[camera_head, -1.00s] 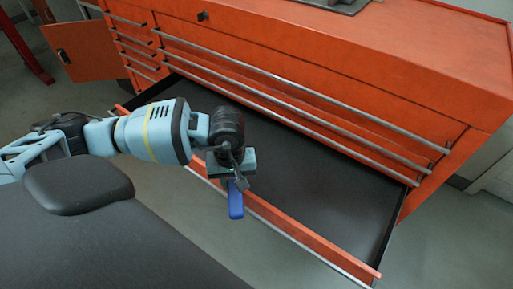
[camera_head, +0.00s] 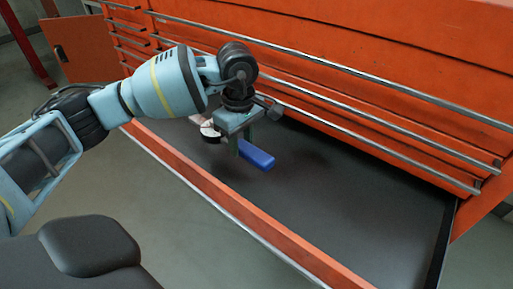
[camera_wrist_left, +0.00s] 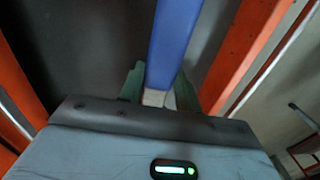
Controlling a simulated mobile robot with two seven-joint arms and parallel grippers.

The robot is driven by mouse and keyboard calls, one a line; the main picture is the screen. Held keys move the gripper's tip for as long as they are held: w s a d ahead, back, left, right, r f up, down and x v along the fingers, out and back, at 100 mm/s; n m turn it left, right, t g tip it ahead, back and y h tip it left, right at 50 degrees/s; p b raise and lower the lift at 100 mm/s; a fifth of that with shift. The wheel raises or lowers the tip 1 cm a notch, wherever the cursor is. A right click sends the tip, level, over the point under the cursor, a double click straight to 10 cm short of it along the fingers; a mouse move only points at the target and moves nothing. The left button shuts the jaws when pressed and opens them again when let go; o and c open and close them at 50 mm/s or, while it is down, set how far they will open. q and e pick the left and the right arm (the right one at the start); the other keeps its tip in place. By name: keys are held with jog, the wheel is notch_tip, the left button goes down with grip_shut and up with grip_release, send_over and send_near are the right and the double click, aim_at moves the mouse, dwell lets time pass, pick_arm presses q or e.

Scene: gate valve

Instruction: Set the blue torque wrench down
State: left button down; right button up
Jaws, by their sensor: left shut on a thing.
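The blue torque wrench (camera_head: 258,155) shows as a blue handle over the open drawer's dark floor (camera_head: 345,205). My left gripper (camera_head: 244,148) is shut on it, pointing down inside the drawer's outline. The left wrist view shows the blue handle (camera_wrist_left: 176,40) running up and away between the two green fingers (camera_wrist_left: 158,90), with a pale metal part at its near end. I cannot tell whether the wrench touches the drawer floor. The gripper hides part of it. My right gripper is not in view.
The orange drawer front (camera_head: 215,185) borders the near side. Closed drawers with metal handle bars (camera_head: 345,110) rise behind. A pale and dark item (camera_head: 209,130) shows behind the gripper, partly hidden. The drawer floor to the right is clear.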

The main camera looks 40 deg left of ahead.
pick_arm(q)
jog(key=shift+w+a+f, duration=0.1)
jog(key=shift+w+f, duration=0.2)
jog(key=shift+w+b, duration=0.1)
jog(key=shift+b, duration=0.3)
